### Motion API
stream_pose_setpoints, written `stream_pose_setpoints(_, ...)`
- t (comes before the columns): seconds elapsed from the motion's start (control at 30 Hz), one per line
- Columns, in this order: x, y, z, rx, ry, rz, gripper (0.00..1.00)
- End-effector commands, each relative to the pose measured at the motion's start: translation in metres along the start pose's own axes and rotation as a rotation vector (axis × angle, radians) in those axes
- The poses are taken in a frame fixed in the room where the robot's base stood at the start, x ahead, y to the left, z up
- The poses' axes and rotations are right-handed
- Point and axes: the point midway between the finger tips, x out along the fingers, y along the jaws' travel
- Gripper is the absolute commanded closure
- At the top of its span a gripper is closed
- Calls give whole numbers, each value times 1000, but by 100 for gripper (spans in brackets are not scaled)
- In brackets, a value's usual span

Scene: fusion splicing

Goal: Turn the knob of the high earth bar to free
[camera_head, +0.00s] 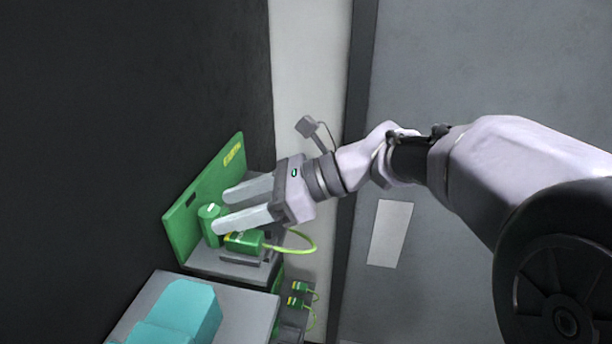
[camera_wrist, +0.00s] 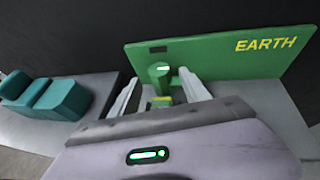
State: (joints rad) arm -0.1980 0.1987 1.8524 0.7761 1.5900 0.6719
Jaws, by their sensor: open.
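The high earth bar is a green panel (camera_head: 187,217) marked EARTH, standing upright on a grey shelf; it also shows in the wrist view (camera_wrist: 215,58). Its green round knob (camera_head: 209,222) with a white mark on top sticks out in front of the panel, and it shows in the wrist view (camera_wrist: 159,74). A green plug block (camera_head: 245,241) with a yellow-green cable sits beside the knob. My gripper (camera_head: 219,211) is open, its two pale fingers pointing at the panel on either side of the knob. In the wrist view (camera_wrist: 160,88) the knob appears between the fingertips; contact cannot be told.
A teal object (camera_head: 185,312) lies on a grey surface (camera_head: 248,308) near the bar, at left in the wrist view. Smaller green plugs with cables (camera_head: 299,288) sit lower down. A dark wall (camera_head: 120,110) rises behind the panel.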

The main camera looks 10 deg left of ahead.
Motion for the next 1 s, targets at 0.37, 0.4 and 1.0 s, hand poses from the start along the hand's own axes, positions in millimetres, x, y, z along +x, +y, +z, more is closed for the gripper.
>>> stream_pose_setpoints(0.37, -105, -1, -2, 0, 0, -5, 46)
stream_pose_setpoints(0.4, -113, -1, -2, 1, 0, -4, 46)
stream_pose_setpoints(1.0, -142, 0, 0, 0, -1, 0, 46)
